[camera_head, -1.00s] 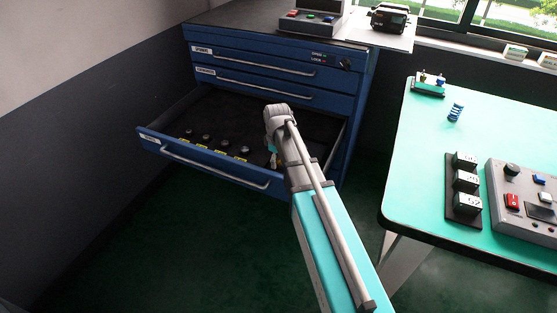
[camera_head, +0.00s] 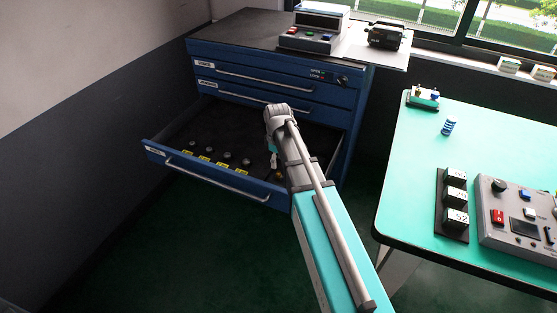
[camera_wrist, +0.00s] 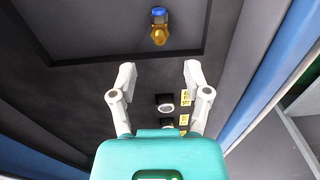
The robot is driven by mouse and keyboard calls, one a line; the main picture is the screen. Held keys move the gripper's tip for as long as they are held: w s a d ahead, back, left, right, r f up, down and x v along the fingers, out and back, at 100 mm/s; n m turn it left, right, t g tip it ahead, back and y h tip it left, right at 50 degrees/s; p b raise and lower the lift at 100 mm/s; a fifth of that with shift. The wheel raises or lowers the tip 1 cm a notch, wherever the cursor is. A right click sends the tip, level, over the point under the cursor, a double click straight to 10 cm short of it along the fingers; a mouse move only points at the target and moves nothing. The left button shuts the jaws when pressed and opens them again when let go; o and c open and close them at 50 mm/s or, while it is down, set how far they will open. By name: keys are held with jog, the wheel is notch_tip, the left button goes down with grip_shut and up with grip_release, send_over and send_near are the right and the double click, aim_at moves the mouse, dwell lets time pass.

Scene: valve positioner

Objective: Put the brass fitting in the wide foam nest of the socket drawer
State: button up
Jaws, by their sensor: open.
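The brass fitting (camera_wrist: 158,35) has a blue cap at one end. It lies inside a dark recessed area of the foam, close to the recess edge (camera_wrist: 130,60). My gripper (camera_wrist: 158,78) is open and empty, its two pale fingers apart, with the fitting beyond the fingertips and not touched. In the head view, the socket drawer (camera_head: 215,184) is pulled out of the blue cabinet, with my arm reaching over its right side. A small brass-coloured spot (camera_head: 279,176) shows beneath my gripper, which is mostly hidden by my own arm.
Several round sockets (camera_head: 225,155) with yellow labels stand along the drawer's front. The cabinet (camera_head: 270,72) rises behind the drawer. A teal table (camera_head: 415,165) at the right bears a blue ribbed part (camera_head: 449,125), numbered blocks (camera_head: 455,198) and a control box (camera_head: 520,218).

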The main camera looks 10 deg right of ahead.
aim_at(278, 172)
notch_tip(278, 172, up, 6)
jog(key=p, duration=0.5)
jog(key=shift+s, duration=0.1)
dwell(0.7)
jog(key=s+d+m, duration=0.2)
jog(key=s+m, duration=0.8)
jog(key=s, duration=0.6)
jog(key=shift+s+m, duration=0.3)
jog(key=shift+s, duration=0.1)
dwell(0.3)
